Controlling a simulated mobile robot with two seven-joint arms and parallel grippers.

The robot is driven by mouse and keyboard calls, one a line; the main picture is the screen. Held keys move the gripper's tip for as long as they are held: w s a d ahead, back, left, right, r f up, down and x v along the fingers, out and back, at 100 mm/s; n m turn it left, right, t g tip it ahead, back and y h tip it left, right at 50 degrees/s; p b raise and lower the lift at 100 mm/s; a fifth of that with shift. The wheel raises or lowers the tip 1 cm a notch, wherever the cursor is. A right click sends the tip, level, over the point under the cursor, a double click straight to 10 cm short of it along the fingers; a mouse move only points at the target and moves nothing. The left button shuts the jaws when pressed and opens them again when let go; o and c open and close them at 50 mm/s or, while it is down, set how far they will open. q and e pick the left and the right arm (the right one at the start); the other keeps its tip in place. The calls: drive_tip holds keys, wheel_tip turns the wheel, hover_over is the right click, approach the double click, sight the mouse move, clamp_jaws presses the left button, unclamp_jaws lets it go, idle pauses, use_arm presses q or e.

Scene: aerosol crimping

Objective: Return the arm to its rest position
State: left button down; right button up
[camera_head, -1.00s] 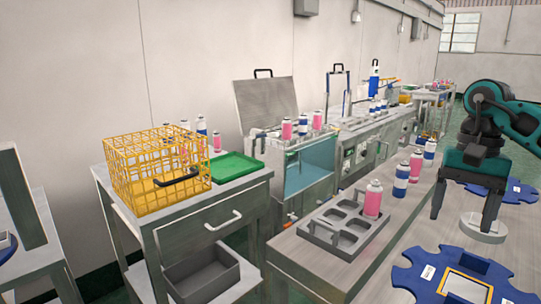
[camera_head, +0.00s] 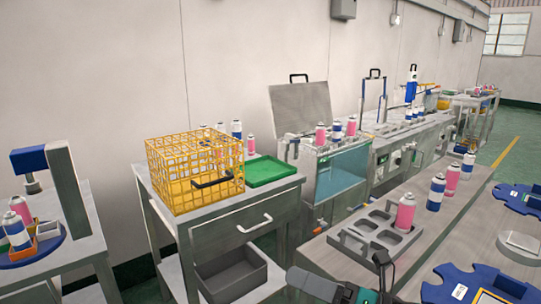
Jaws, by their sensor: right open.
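My right gripper (camera_head: 379,277) shows at the bottom edge, right of centre, with my teal and dark arm link beside it. It is open and nothing shows between its fingers. It is in front of the long bench (camera_head: 446,230), near the grey tray with round-cornered pockets (camera_head: 350,241). Its lower part is cut off by the picture edge. My left gripper is not in view.
A pink can (camera_head: 405,212) stands in the tray; blue-and-white and pink cans stand behind it. A yellow wire basket (camera_head: 165,190) and green tray (camera_head: 270,172) sit on the left cabinet.

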drive_tip(key=s+d+f+m+t+h+p, duration=0.1)
drive_tip(key=d+f+m+t+h, duration=0.35)
drive_tip(key=m, duration=0.85)
drive_tip(key=d+f+m+t+h, duration=0.2)
drive_tip(key=f+m+t+h, duration=0.45)
drive_tip(key=m, duration=0.55)
drive_tip(key=s+d+f+m+g+h, duration=0.3)
drive_tip(key=s+f+m, duration=0.3)
drive_tip(key=f, duration=0.1)
drive_tip(key=s+d+f+m+g+h, duration=0.2)
drive_tip(key=s+f+m+g+h, duration=0.1)
drive_tip(key=s+f+m, duration=0.4)
drive_tip(key=shift+d+g+h+p, duration=0.35)
drive_tip(key=shift+d+g+h, duration=0.05)
drive_tip(key=shift+g, duration=0.1)
